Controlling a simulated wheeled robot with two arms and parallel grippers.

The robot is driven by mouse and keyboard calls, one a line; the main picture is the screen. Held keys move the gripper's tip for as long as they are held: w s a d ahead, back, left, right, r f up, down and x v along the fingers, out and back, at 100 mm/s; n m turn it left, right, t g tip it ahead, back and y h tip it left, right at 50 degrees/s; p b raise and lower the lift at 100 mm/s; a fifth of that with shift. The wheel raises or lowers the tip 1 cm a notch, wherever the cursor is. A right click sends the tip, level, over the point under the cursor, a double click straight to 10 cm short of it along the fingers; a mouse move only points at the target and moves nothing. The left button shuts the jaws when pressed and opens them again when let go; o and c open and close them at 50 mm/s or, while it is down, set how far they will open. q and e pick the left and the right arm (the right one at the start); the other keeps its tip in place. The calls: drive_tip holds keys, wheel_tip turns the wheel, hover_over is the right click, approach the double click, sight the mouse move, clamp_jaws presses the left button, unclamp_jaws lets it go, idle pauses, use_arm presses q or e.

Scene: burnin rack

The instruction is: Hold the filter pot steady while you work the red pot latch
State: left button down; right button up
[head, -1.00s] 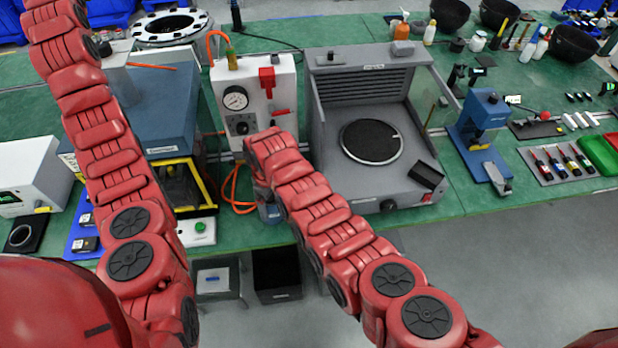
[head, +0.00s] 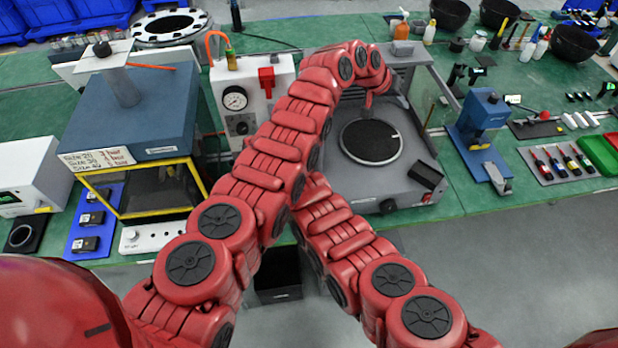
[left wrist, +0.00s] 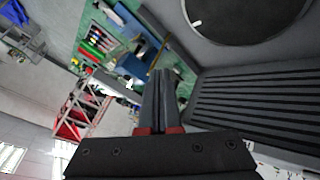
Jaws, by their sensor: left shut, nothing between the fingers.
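A white gauge unit (head: 222,76) stands at the back of the bench, with a red fitting (head: 267,77) on its front near the top. I cannot tell whether this fitting is the pot latch. My arms cover the unit's lower right and the bench in front of it, and I cannot make out the filter pot. My left arm reaches across to the grey hooded station. In the left wrist view my left gripper (left wrist: 158,74) is shut and empty. My right arm passes behind the left arm, which hides my right gripper.
The grey hooded station (head: 425,150) has a round black plate (head: 371,141), also in the left wrist view (left wrist: 240,14). A blue oven-like box (head: 140,118) stands left of the gauge unit. A blue press (head: 480,120) and a tool tray (head: 556,165) are to the right.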

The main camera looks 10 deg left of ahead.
use_arm(q)
drive_tip(key=s+a+f+g+y, duration=0.1)
drive_tip(key=s+f, duration=0.2)
drive_tip(key=s+a+f+m+g+y, duration=0.1)
drive_tip(key=s+f+g, duration=0.1)
drive_tip(key=s+f, duration=0.2)
drive_tip(key=s+a+f+m+g+y, duration=0.1)
drive_tip(key=s+f+g, duration=0.1)
drive_tip(key=s+f, duration=0.1)
drive_tip(key=shift+s+a+f, duration=0.2)
drive_tip(key=shift+s, duration=0.4)
use_arm(e)
drive_tip(key=shift+a, duration=0.1)
use_arm(q)
drive_tip(key=s+a+f+m+g+y, duration=0.3)
drive_tip(key=s+a+m+g+y, duration=0.15)
drive_tip(key=s+a, duration=0.5)
drive_tip(key=w+a+r+m+t+y, duration=0.3)
drive_tip(key=w+a+r+m+y, duration=0.1)
drive_tip(key=r, duration=0.3)
drive_tip(key=shift+w+a+r+m+y, duration=0.2)
drive_tip(key=shift+w+m+y, duration=0.15)
drive_tip(key=shift+w+y, duration=0.3)
drive_tip(key=shift+w+a, duration=0.1)
